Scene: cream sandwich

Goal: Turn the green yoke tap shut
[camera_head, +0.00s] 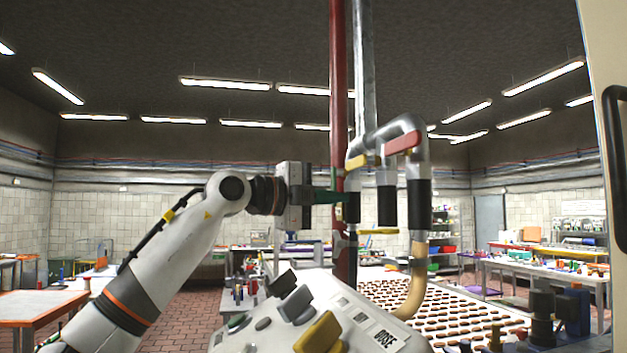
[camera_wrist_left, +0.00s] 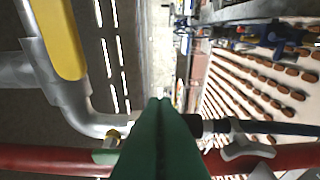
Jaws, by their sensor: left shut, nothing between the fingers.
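My left gripper (camera_head: 338,197) is shut and empty, its dark green fingers pressed together beside the vertical red pipe (camera_head: 338,90). In the left wrist view the closed fingers (camera_wrist_left: 160,105) reach over the red pipe (camera_wrist_left: 50,160) and hide part of it. A small green piece (camera_head: 336,177) shows by the red pipe just above the fingers; it may be part of the green yoke tap. A pale green piece (camera_wrist_left: 105,157) shows on the pipe in the left wrist view. I cannot tell the tap's handle position or whether the fingers touch it. My right gripper is not in view.
A grey pipe (camera_head: 363,60) stands close beside the red one. A red handle (camera_head: 402,143) and yellow handles (camera_head: 378,231) sit on nearby pipes to the right. A control panel (camera_head: 345,335) with levers is below. Rows of brown biscuits (camera_head: 440,313) lie behind it.

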